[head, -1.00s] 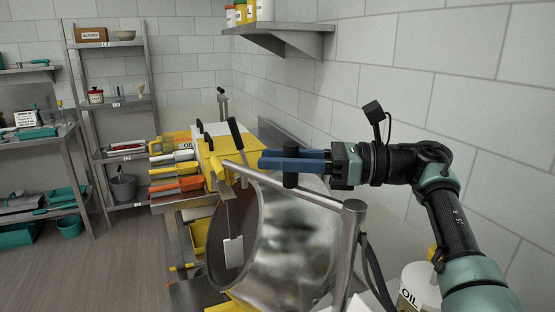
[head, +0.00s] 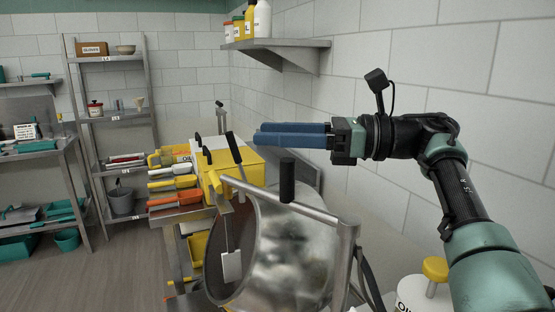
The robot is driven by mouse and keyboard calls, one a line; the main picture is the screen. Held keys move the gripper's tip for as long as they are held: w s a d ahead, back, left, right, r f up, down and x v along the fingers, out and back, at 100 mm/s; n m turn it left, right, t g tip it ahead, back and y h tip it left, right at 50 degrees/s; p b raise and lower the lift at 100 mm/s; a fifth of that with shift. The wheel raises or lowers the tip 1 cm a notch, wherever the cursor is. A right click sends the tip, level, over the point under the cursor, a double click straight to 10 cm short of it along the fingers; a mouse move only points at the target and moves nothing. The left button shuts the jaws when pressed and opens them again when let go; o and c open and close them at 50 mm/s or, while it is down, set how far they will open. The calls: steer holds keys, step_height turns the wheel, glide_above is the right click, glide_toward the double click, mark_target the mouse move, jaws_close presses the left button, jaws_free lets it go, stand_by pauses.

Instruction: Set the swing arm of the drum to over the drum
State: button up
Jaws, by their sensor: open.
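The drum (head: 295,262) is a shiny metal bowl, tilted with its dark mouth to the left. Its swing arm (head: 315,213) is a metal bar running from the top of an upright post (head: 347,232) leftward across the drum in the picture. An upright black handle (head: 287,181) stands on the bar. A yellow fitting (head: 217,182) is at its left end, and a pale plate (head: 231,266) hangs by the drum's mouth. My gripper (head: 258,134), with blue fingers pointing left, is open and empty, above and apart from the black handle.
A yellow box-shaped machine (head: 233,162) with black levers stands behind the drum. Colourful scoops (head: 173,182) lie to its left. A wall shelf (head: 275,45) with bottles hangs above.

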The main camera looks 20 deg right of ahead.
steer(key=shift+r+p, duration=0.6)
steer(key=shift+r, duration=1.3)
